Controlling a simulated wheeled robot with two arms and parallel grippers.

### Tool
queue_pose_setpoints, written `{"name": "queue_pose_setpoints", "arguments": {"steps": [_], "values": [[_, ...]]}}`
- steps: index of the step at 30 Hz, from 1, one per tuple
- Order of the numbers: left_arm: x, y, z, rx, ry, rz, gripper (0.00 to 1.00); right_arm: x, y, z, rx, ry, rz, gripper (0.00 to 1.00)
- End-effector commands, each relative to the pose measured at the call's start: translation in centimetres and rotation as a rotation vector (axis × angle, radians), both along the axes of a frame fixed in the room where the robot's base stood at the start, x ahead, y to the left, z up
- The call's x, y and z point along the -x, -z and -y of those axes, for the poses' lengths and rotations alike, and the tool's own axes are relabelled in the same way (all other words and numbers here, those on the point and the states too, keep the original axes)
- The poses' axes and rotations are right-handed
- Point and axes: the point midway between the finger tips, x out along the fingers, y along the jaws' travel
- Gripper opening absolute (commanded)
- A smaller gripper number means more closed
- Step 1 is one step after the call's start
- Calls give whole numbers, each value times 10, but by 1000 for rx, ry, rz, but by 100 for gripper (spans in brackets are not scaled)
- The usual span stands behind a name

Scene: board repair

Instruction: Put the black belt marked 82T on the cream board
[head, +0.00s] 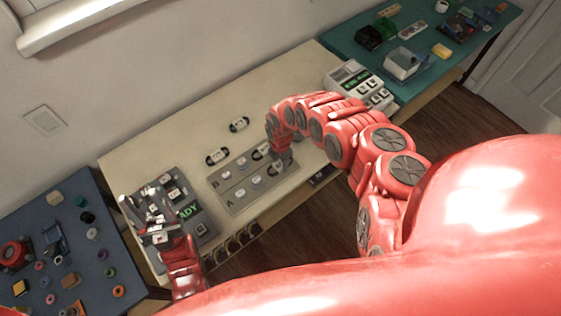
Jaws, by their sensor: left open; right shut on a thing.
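The cream board (300,87) is the long pale top in the middle. A grey plate marked A and B (236,200) lies on it, with round light pulleys in rows. One black belt with a white label (239,124) lies on the cream surface behind the plate. Another black belt (217,157) lies at the plate's back left edge. A third black belt (261,151) is at the plate's right part, beside my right gripper (281,163). My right gripper is low over the plate, shut on what looks like a belt, mostly hidden. Belt markings are too small to read. My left gripper (140,221) is open and empty.
A grey device with a green READY-like display (188,210) sits under my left gripper. Another device (355,82) stands at the back right. A blue table (60,215) with small parts is at left, a teal table (430,40) with bins at right. The cream top's back is mostly clear.

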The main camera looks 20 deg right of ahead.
Motion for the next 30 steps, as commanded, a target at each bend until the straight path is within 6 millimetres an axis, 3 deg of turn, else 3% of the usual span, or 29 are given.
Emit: {"name": "queue_pose_setpoints", "arguments": {"steps": [14, 15, 20, 21, 30], "values": [[0, 8, 0, 0, 0, 0, 50, 0, 8, 0, 0, 0, 0, 0], [0, 8, 0, 0, 0, 0, 50, 0, 8, 0, 0, 0, 0, 53], [0, 7, 0, 0, 0, 0, 50, 0, 8, 0, 0, 0, 0, 82], [0, 7, 0, 0, 0, 0, 50, 0, 8, 0, 0, 0, 0, 86], [0, 7, 0, 0, 0, 0, 50, 0, 7, 0, 0, 0, 0, 86]]}}
